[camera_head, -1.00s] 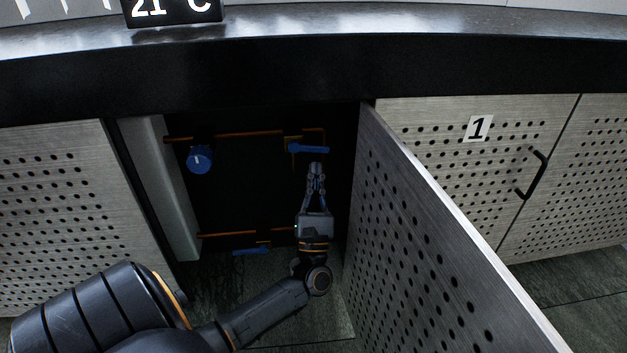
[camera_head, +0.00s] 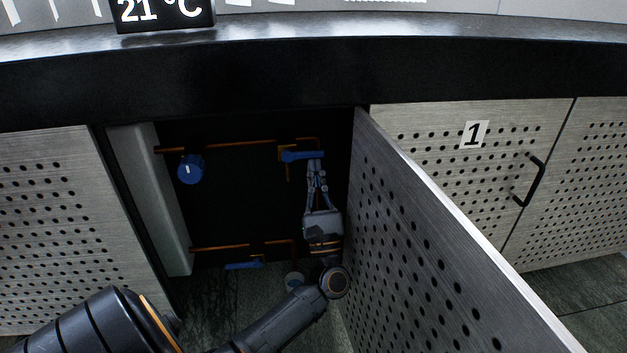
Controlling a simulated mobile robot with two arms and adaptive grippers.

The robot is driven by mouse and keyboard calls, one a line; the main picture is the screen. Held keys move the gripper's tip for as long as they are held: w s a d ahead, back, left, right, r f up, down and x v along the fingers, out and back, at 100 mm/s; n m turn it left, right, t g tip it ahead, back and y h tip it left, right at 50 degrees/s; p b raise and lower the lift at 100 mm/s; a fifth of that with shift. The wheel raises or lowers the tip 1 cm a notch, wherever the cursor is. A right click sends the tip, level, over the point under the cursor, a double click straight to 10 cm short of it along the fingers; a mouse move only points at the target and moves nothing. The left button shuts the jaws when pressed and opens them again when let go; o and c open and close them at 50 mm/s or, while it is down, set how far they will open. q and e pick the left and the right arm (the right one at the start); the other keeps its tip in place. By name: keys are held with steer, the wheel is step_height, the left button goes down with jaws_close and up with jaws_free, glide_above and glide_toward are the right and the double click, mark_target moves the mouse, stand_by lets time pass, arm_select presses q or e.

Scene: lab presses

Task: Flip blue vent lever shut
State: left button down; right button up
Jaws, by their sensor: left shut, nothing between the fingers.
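A blue lever (camera_head: 301,155) sits on the orange upper pipe inside the dark open cabinet. It lies nearly level, its right end tilted slightly up. A second blue lever (camera_head: 242,265) lies nearly level on the lower pipe. No label shows which one is the vent lever. My left gripper (camera_head: 317,166) is shut and empty. Its fingertips point up at the right part of the upper lever, just below it in the picture; I cannot tell whether they touch. My right gripper is not in view.
A blue round knob (camera_head: 190,169) is at the left of the upper pipe (camera_head: 222,146). The open perforated door (camera_head: 430,240) stands close to the right of my left arm. A pale post (camera_head: 150,205) edges the opening on the left. A closed cabinet marked 1 (camera_head: 473,135) is at right.

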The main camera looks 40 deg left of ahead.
arm_select(q)
steer(key=shift+a+r, duration=0.1)
steer(key=shift+r, duration=0.25)
steer(key=v, duration=0.8)
steer(key=shift+f, duration=0.15)
